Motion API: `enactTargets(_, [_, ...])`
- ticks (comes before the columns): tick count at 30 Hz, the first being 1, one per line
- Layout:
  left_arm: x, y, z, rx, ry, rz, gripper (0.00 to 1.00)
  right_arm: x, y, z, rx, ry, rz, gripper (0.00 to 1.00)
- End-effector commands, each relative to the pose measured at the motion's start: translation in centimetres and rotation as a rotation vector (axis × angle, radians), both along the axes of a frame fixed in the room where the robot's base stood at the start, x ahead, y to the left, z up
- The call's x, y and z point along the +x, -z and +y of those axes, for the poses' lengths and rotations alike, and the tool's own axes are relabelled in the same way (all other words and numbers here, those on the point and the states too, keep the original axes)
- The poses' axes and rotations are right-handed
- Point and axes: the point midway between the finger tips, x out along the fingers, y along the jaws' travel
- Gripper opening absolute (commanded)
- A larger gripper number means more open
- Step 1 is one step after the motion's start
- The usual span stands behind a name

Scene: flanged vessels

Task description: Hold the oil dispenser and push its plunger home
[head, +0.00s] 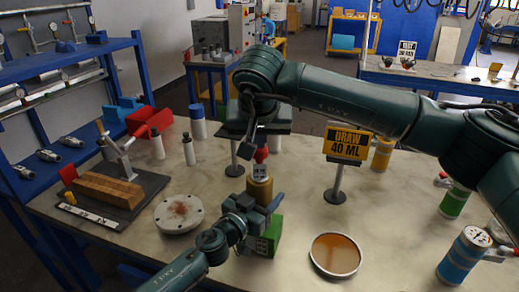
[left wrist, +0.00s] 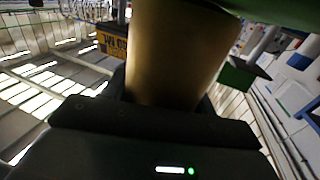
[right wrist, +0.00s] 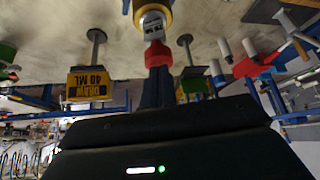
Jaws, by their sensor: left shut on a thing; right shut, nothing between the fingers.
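The oil dispenser (head: 259,190) is a brass-coloured cylinder at the table's middle, roughly upright, with a pale label block near its top. Its red plunger cap (head: 261,155) stands above the body. My left gripper (head: 255,206) is shut around the body; the brass wall (left wrist: 180,50) fills the middle of the left wrist view. My right gripper (head: 246,150) is shut and empty, pointing down by the cap. In the right wrist view its fingertips (right wrist: 157,72) are right at the red cap (right wrist: 157,54); I cannot tell whether they touch.
A green block (head: 271,236) is close below the left gripper. A dish of amber liquid (head: 336,254) lies to its right, a grey flange (head: 180,213) to its left. A "DRAW 40 ML" sign (head: 347,145) stands behind right. Coloured cans stand at the right.

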Motion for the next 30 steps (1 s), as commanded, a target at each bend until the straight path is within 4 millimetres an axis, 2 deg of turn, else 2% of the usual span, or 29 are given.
enactTargets(22, [0.0, 0.0, 0.0, 0.0, 0.001, 0.0, 0.22, 0.0, 3.3, -0.1, -0.003, 0.003, 0.004, 0.0])
enactTargets(30, [0.0, 0.0, 0.0, 0.0, 0.001, 0.0, 0.22, 0.1, 2.2, -0.1, -0.002, 0.003, -0.001, 0.0])
